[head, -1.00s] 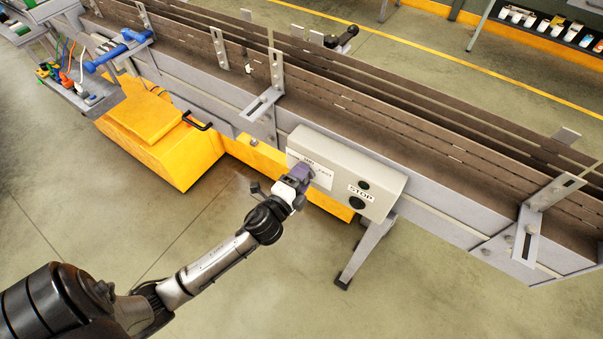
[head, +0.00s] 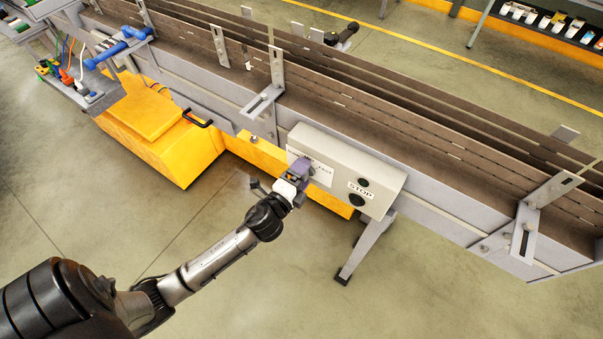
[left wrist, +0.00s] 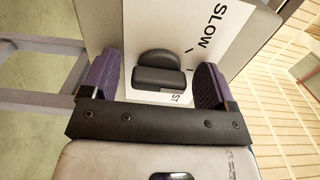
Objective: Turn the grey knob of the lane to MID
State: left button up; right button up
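The grey knob (left wrist: 158,72) is a dark grey round dial with a raised bar on a white label plate (left wrist: 195,18). In the left wrist view, the label shows SLOW and the letters ST, with short tick marks between. The bar lies roughly crosswise between the fingers; the rest of the label is covered. My left gripper (left wrist: 157,82) is open, its purple fingers on either side of the knob with a visible gap on each side. In the head view, my left gripper (head: 299,170) is at the label of the control box and hides the knob. My right gripper is not in view.
The pale control box (head: 388,181) has a STOP label and dark round buttons right of the knob. It sits on the side of the conveyor (head: 400,120), with metal brackets (head: 540,210) nearby. A yellow housing (head: 160,130) stands left. The floor in front is clear.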

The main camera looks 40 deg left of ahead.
pick_arm(q)
jog(key=s+d+b, duration=0.1)
jog(key=s+d, duration=0.1)
jog(key=s, duration=1.1)
jog(key=shift+s+b, duration=0.3)
jog(key=shift+s, duration=0.05)
jog(key=shift+d, duration=0.1)
